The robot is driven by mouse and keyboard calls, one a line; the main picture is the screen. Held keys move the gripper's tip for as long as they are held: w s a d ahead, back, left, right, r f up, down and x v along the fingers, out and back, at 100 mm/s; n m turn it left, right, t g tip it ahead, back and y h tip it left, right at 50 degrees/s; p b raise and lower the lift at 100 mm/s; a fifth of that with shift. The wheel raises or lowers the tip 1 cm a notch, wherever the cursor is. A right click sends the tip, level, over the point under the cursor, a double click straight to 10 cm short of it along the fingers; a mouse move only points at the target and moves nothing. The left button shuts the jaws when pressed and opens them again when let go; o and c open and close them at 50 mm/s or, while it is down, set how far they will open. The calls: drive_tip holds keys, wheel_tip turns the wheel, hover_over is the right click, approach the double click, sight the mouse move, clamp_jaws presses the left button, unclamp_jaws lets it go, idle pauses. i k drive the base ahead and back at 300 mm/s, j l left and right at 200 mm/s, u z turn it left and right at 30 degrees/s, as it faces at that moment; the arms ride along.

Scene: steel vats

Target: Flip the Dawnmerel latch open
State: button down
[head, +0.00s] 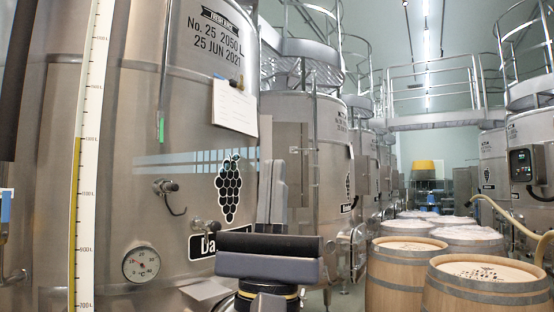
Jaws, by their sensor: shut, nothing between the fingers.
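The near steel vat (120,160) fills the left half of the head view. Its black label (203,246) starts with "Da"; the rest is hidden behind my arm. Above the label is a black grape emblem. A fitting with a dark knob and a curved hook (176,195) sits on the vat wall left of the emblem. A small metal fitting (205,227) sits just above the label. I cannot tell whether either is the latch. Grey and black parts of my arm stand at bottom centre, in front of the vat. I cannot make out my gripper's fingers.
A round thermometer (141,263) and a tall level scale (89,150) are on the near vat. A paper sheet (235,106) hangs on it. More vats (310,130) stand behind. Wooden barrels (487,290) crowd the right, with a hose (510,215) beyond them.

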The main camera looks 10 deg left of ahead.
sight(293, 149)
drive_tip(key=i+l+u, duration=0.2)
drive_tip(key=i, duration=0.3)
drive_tip(key=i+l+u, duration=0.25)
drive_tip(key=i, duration=0.25)
drive_tip(key=i+l+u, duration=0.2)
drive_tip(key=i, duration=0.25)
drive_tip(key=i+l, duration=0.5)
drive_tip(key=i, duration=0.15)
drive_tip(key=i+l, duration=0.45)
drive_tip(key=i, duration=0.2)
drive_tip(key=i+l+u, duration=0.1)
drive_tip(key=i+l, duration=0.4)
drive_tip(key=i, duration=0.15)
